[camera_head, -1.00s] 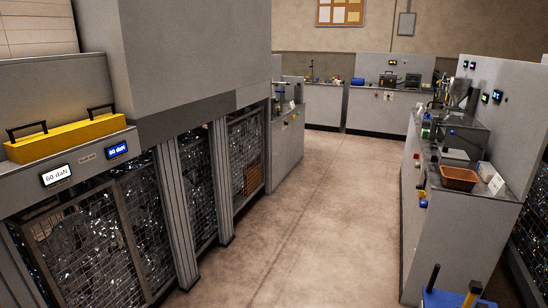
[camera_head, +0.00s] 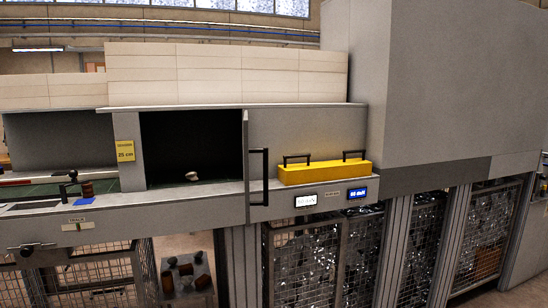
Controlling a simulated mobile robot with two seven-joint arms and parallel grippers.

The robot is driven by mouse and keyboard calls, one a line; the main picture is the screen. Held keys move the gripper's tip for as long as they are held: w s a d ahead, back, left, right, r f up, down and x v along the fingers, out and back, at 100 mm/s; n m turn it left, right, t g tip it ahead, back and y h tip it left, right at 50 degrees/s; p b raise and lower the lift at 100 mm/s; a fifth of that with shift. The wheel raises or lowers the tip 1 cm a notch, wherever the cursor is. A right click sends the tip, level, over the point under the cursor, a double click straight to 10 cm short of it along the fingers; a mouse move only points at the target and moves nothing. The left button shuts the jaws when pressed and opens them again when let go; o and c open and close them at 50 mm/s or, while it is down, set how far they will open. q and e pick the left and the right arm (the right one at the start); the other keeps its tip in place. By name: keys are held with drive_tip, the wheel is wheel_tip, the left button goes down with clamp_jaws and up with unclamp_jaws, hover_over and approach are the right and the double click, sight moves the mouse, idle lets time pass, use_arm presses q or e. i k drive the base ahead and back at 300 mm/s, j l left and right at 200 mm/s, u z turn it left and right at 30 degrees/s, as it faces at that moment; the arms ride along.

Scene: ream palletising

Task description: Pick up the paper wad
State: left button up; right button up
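A small crumpled whitish object that looks like the paper wad (camera_head: 192,176) lies on the floor of a dark open compartment (camera_head: 190,135), near the middle of its front part. It is small, so its shape is not clear. Neither of my grippers is in view.
A door with a black vertical handle (camera_head: 265,178) stands at the compartment's right edge. A yellow bar with two black handles (camera_head: 325,172) sits on the ledge further right. A yellow "25 cm" sign (camera_head: 125,151) is on the left post. Mesh cages (camera_head: 320,260) fill the space below.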

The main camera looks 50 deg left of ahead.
sight(192, 176)
drive_tip(key=i+l+u, duration=0.1)
drive_tip(key=i, duration=0.3)
drive_tip(key=i+l+u, duration=0.1)
drive_tip(key=i, duration=0.35)
drive_tip(key=u, duration=2.05)
drive_tip(key=i+j+z, duration=0.15)
drive_tip(key=k+j, duration=0.05)
drive_tip(key=j, duration=0.05)
